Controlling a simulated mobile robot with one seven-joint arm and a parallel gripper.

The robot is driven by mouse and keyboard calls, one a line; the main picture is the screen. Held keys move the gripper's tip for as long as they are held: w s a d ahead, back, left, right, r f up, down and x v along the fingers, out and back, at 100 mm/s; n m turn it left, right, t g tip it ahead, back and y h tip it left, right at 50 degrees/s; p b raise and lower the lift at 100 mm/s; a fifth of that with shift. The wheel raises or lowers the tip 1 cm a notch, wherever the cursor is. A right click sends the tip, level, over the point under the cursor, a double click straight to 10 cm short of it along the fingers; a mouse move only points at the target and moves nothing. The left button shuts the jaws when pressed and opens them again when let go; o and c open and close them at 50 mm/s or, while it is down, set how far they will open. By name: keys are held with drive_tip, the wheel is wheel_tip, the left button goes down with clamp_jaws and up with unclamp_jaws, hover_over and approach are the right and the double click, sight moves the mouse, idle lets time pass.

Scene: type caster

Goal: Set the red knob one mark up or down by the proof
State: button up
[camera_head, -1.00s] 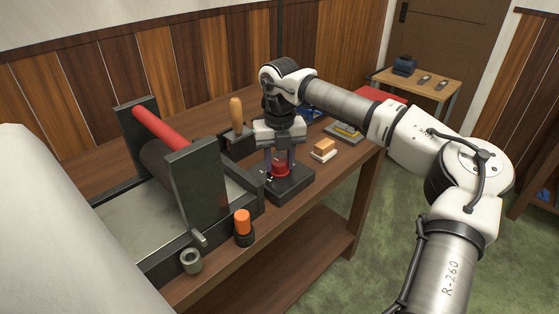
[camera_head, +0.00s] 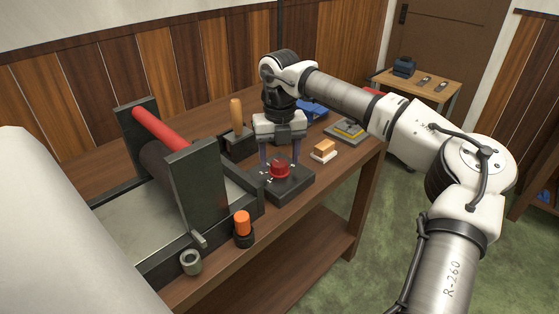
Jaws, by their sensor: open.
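The red knob (camera_head: 280,167) sits on top of a dark square block (camera_head: 296,187) with small pale marks around it, on the wooden bench. My gripper (camera_head: 280,158) points down just behind and above the knob. Its fingers are apart, one to each side of the knob, and it holds nothing. I cannot tell whether a finger touches the knob. The knob's exact mark is too small to read. I cannot make out a proof for certain.
A press with a red roller (camera_head: 160,130) stands at the left. An orange-topped piece (camera_head: 243,224) and a grey ring (camera_head: 191,261) are near the bench's front edge. A wooden-handled tool (camera_head: 237,114) stands behind; an orange-and-white block (camera_head: 324,150) lies right of the knob block.

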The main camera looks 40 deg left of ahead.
sight(279, 163)
wheel_tip(279, 163, up, 12)
idle(0.3)
drive_tip(key=shift+r, duration=0.1)
idle(0.3)
